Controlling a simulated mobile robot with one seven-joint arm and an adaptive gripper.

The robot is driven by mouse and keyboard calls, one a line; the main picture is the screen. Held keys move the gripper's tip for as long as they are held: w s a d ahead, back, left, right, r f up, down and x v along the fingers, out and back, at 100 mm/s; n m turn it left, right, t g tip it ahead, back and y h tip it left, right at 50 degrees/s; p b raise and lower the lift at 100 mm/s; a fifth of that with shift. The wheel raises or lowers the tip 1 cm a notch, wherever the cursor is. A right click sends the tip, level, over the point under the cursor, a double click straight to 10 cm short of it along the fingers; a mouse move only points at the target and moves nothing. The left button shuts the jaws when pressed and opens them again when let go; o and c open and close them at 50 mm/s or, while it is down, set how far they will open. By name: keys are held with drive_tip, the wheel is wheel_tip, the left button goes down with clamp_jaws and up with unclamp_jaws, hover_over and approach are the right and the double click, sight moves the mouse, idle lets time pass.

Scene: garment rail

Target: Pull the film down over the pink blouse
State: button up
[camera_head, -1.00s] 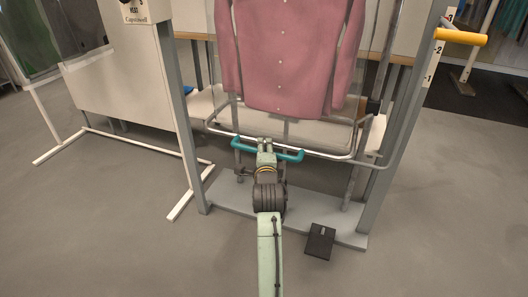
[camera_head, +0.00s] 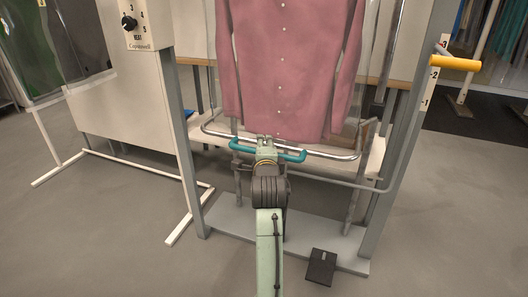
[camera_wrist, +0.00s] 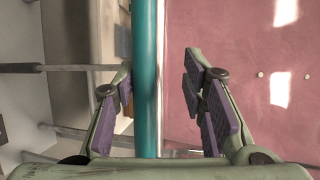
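The pink blouse (camera_head: 285,70) hangs at the rail, its hem just behind the teal handle (camera_head: 290,156). The clear film (camera_head: 360,100) shows only faintly around the blouse's sides. The teal handle sits on a chrome bar (camera_head: 335,155) below the hem. My gripper (camera_head: 266,143) is at the handle's middle. In the wrist view, the teal handle (camera_wrist: 146,70) passes between the fingers of my gripper (camera_wrist: 160,100). The fingers stand apart, with a clear gap on the right side of the handle. The pink blouse (camera_wrist: 240,60) fills the right of that view.
Grey posts (camera_head: 405,130) flank the blouse, and the right one carries a number scale and a yellow handle (camera_head: 455,63). A control box (camera_head: 146,25) with a dial is at upper left. A black pedal (camera_head: 321,267) lies at the base. Floor is clear in front.

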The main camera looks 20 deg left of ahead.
drive_tip(key=shift+s+r, duration=0.1)
drive_tip(key=shift+r, duration=0.05)
drive_tip(key=p+v, duration=0.4)
drive_tip(key=v, duration=0.8)
idle(0.6)
drive_tip(key=shift+s+d, duration=0.1)
idle(0.6)
